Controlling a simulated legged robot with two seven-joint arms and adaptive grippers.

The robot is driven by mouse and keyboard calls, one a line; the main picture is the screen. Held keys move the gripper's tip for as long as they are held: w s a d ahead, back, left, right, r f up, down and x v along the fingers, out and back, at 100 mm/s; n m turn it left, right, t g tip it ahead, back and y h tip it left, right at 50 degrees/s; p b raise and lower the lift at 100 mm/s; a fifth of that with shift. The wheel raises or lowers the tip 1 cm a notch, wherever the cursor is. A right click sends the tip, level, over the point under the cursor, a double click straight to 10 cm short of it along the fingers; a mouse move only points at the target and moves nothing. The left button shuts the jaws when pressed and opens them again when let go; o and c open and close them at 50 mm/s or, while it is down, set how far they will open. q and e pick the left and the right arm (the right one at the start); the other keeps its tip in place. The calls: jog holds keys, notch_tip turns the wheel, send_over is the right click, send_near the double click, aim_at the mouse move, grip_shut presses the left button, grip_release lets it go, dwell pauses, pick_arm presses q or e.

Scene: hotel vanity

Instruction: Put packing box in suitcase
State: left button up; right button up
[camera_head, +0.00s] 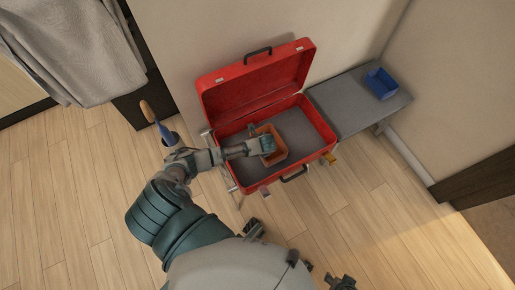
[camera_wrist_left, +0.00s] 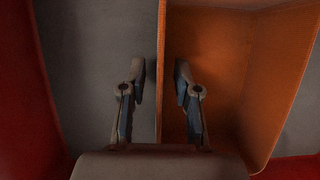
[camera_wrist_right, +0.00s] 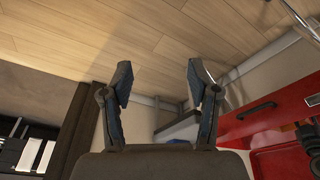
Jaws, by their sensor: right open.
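The red suitcase (camera_head: 240,183) lies open, its lid raised against the wall. An open-topped orange box (camera_head: 277,156) sits inside the suitcase, left of its middle. In the left wrist view the box (camera_wrist_left: 215,60) fills the right side. My left gripper (camera_wrist_left: 161,85) is open, one finger on each side of the box's wall, with gaps showing beside the wall. The gripper hides part of the box in the head view. My right gripper (camera_wrist_right: 160,85) is open and empty, with the suitcase (camera_wrist_right: 265,115) to its right in the right wrist view.
A blue open-topped box (camera_head: 381,83) stands on the grey bench (camera_head: 345,112) right of the suitcase. A brush-like item with a wooden end (camera_head: 147,111) is at the left. Grey towels (camera_head: 75,50) hang at upper left. The wooden floor in front is mostly clear.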

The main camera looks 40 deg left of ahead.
pick_arm(q)
jog(key=shift+r, duration=0.2)
jog(key=p+v, duration=0.4)
jog(key=v, duration=0.7)
jog(key=shift+s+d+r, duration=0.1)
jog(key=shift+d+r, duration=0.1)
jog(key=shift+r, duration=0.1)
pick_arm(e)
jog(key=s+x, duration=0.2)
jog(key=x, duration=0.9)
jog(key=shift+a+f+g, duration=0.15)
jog(key=shift+f+g, duration=0.15)
jog(key=shift+f, duration=0.3)
pick_arm(q)
jog(key=shift+a+f, duration=0.1)
